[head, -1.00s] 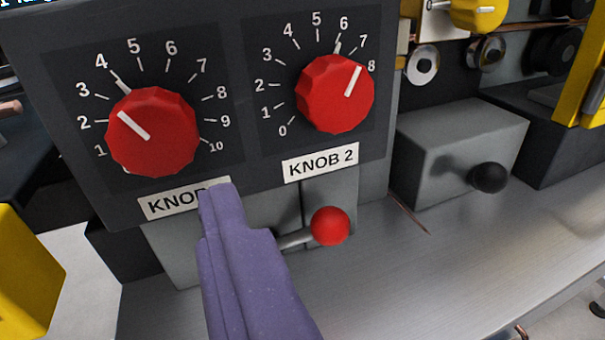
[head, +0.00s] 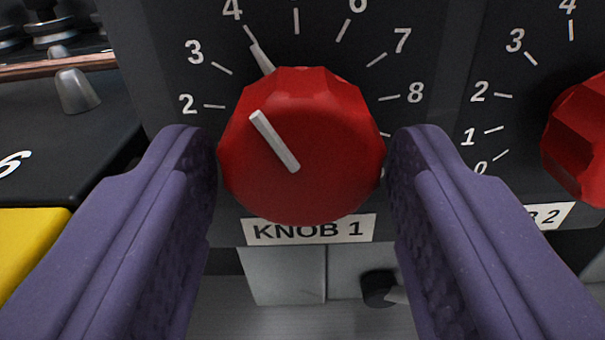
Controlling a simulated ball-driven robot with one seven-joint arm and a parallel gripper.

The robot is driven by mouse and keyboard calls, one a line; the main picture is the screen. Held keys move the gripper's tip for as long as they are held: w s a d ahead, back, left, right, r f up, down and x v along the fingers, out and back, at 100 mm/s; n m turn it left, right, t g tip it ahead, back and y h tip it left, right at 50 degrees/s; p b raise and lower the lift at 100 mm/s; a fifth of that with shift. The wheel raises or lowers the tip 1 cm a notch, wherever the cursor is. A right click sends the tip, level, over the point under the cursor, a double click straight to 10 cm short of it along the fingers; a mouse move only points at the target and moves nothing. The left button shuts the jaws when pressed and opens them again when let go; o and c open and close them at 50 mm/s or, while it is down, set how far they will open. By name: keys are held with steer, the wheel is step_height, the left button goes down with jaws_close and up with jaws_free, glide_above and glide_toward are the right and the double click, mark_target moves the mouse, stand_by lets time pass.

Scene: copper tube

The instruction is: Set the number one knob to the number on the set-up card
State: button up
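The knob one (head: 300,150) is a faceted red dial in the middle of the view, with a white line on its face. A white pointer at its upper left edge lines up with the 4 mark. My gripper (head: 303,145) has its two purple fingers spread, one on each side of this knob. A sliver of panel shows between the knob and the right finger; on the left I cannot tell whether finger and knob touch. The KNOB 1 label (head: 309,230) is below. The set-up card is not in view.
Red knob two (head: 582,145) is at the right edge, beyond my right finger, partly cut off. A yellow object (head: 28,240) lies at the left behind my left finger. A dark handle end (head: 379,288) is below the panel.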

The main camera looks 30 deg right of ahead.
steer(key=c, duration=0.7)
steer(key=shift+n, duration=0.3)
steer(key=n+p, duration=0.1)
steer(key=n, duration=0.4)
steer(key=shift+r, duration=0.1)
steer(key=n+p, duration=0.2)
steer(key=n, duration=0.2)
steer(key=shift+s+d+n, duration=0.1)
steer(key=shift+d+n, duration=0.05)
steer(key=shift+n, duration=0.25)
steer(key=o, duration=1.1)
steer(key=shift+c, duration=0.2)
steer(key=shift+p, duration=0.3)
